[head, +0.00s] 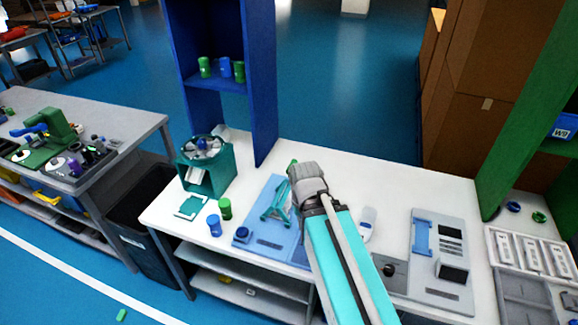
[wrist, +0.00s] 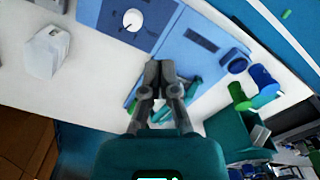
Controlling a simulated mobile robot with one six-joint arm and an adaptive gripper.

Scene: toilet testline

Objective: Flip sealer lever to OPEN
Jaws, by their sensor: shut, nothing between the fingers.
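The sealer appears to be the blue fixture (head: 268,232) on the white bench, with a teal lever-like frame (head: 274,208) on it. My gripper (wrist: 158,68) is shut and empty. In the wrist view its fingertips are over the blue fixture (wrist: 207,62), just left of teal parts (wrist: 192,92). The fingers partly cover the fixture, and I cannot tell whether they touch the lever. In the head view my arm and wrist cover the fixture's right side. The lever's exact position is not clear.
Green (head: 225,208) and blue (head: 214,225) cylinders stand left of the fixture. A teal machine (head: 207,165) stands behind them. A white device (head: 367,222) and a grey-blue panel (head: 440,255) are to the right. A blue shelf post (head: 262,80) rises behind. The bench's back middle is clear.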

